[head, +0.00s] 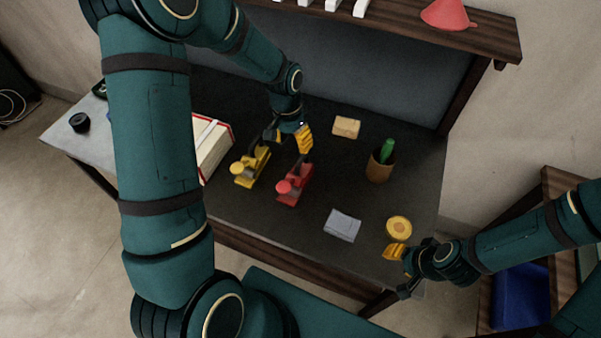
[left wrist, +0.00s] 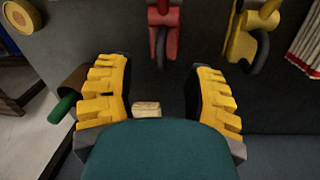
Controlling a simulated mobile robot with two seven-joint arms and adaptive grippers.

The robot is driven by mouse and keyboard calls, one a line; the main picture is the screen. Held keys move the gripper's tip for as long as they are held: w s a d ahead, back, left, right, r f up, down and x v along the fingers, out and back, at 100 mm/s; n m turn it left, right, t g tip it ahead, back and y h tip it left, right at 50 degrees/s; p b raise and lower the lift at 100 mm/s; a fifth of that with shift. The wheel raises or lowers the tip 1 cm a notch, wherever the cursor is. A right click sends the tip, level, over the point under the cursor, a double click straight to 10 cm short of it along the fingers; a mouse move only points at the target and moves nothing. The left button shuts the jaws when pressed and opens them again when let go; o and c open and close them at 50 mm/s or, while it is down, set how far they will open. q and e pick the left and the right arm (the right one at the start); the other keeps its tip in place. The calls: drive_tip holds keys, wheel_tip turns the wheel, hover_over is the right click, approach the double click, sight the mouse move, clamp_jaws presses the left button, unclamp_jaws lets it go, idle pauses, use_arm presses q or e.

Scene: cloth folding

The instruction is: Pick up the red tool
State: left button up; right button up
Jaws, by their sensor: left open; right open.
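The red tool (head: 293,184) lies on the dark table, with a round red knob at its near end. In the left wrist view its red body (left wrist: 166,32) shows at the top, beyond and between my yellow fingertips. My left gripper (head: 288,146) is open and empty at the tool's far end; I cannot tell whether it touches. A similar yellow tool (head: 248,170) lies just left of the red one, and also shows in the left wrist view (left wrist: 246,38). My right gripper (head: 398,272) is open and empty by the table's front right edge.
A beige block (head: 346,127), a brown cup (head: 378,170) with a green item, a grey folded cloth (head: 342,226) and a yellow round item (head: 399,229) stand to the right. A white-and-red book (head: 212,146) lies left. A shelf (head: 495,38) runs above the back.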

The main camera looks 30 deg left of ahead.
sight(297, 164)
use_arm(q)
drive_tip(key=f, duration=0.6)
drive_tip(key=shift+s+d+f, duration=0.15)
drive_tip(key=shift+d+f, duration=0.2)
drive_tip(key=shift+d, duration=0.05)
drive_tip(key=f, duration=0.5)
drive_tip(key=shift+w+d, duration=0.15)
drive_tip(key=shift+w, duration=0.1)
drive_tip(key=shift+r, duration=0.1)
clamp_jaws()
